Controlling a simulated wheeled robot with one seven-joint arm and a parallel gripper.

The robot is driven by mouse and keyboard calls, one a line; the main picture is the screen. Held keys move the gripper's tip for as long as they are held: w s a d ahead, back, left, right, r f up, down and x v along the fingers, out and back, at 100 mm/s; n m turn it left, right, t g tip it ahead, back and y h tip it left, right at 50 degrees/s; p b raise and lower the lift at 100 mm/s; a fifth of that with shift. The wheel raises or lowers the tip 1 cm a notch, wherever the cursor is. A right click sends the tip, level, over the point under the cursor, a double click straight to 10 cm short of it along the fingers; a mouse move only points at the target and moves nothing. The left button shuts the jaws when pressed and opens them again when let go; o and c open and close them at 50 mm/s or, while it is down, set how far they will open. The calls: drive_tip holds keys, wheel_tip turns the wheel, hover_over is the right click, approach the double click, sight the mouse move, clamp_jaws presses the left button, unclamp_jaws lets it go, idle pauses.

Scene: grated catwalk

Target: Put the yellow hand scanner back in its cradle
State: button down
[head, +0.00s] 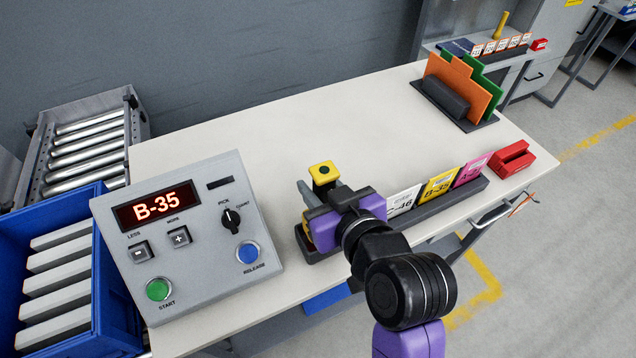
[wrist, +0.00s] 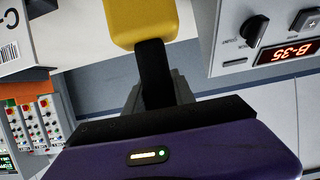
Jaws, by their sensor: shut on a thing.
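The yellow hand scanner (head: 324,172) has a yellow head and a dark handle. My gripper (head: 325,190) is shut on its handle above the near part of the bench, right of the control box. In the wrist view the yellow head (wrist: 140,22) is beyond the fingertips and the black handle is between the grey fingers (wrist: 156,92). My wrist and gripper hide what lies directly below. I cannot make out the cradle for certain in either view.
A control box (head: 190,235) reading B-35 stands left of my gripper. A dark card rack (head: 440,203) runs along the bench's front edge, with a red block (head: 512,160) beyond it. An orange and green divider stand (head: 455,105) is at the far end. The middle bench top (head: 300,125) is clear.

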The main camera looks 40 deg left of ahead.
drive_tip(key=shift+f+b, duration=1.75)
drive_tip(key=shift+f, duration=0.75)
drive_tip(key=c, duration=1)
unclamp_jaws()
drive_tip(key=shift+o, duration=0.4)
drive_tip(key=o, duration=0.3)
drive_tip(key=shift+o, duration=0.2)
drive_tip(key=shift+r+p, duration=3.45)
drive_tip(key=shift+r, duration=0.6)
